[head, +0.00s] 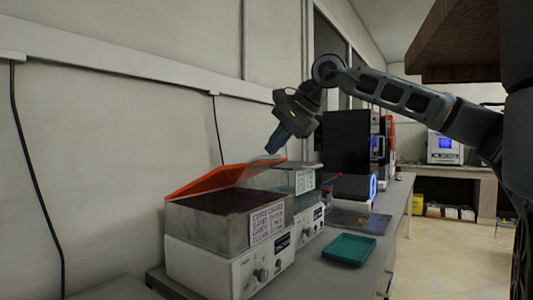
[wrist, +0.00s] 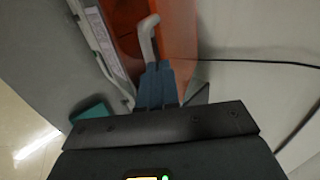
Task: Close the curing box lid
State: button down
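The curing box (head: 215,225) is a grey metal tub on a white base with knobs, at the left of the bench. Its orange lid (head: 215,180) is partly raised and tilted, with a gap showing the dark inside. The lid's underside or face also shows in the wrist view (wrist: 128,32), with a pale curved handle (wrist: 148,38). My gripper (head: 272,150) is over the lid's raised right end, pointing down. In the wrist view its blue fingers (wrist: 157,72) look together, with tips at the handle's lower end. Whether they touch it is unclear.
A second box with clear walls (head: 293,180) stands right behind the curing box. A green tray (head: 349,249) lies on the bench to the right. A dark monitor-like panel (head: 347,141) stands farther back. The wall is close on the left.

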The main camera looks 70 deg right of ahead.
jog(key=s+a+f+t+b, duration=0.1)
jog(key=s+f+b, duration=0.2)
jog(key=f+b, duration=0.9)
jog(key=shift+s+f+t+b, duration=0.3)
jog(key=shift+f+t+b, duration=0.05)
jog(key=shift+t, duration=0.05)
jog(key=shift+s, duration=0.1)
